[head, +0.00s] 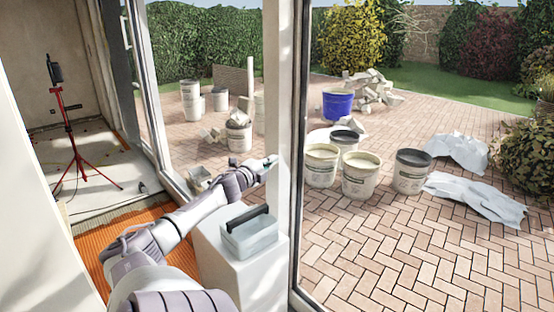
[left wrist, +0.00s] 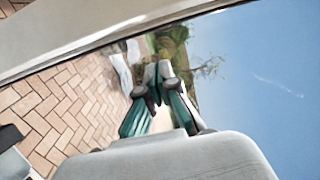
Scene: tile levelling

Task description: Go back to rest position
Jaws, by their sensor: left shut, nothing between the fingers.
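My left arm reaches in from the lower left of the head view. Its gripper (head: 270,161) is held up in front of the pale door frame, above and behind a box on a white block. In the left wrist view the gripper's green-and-grey fingers (left wrist: 158,85) are closed together with nothing between them. Paving, the door frame and sky show behind them. My right gripper is in neither view.
A clear box with a black handle (head: 249,232) stands on a white block (head: 240,275) beside the door frame (head: 284,120). A red tripod (head: 75,150) stands in the room at left. Several buckets (head: 361,175) and white sheets (head: 475,198) lie outside on the paving.

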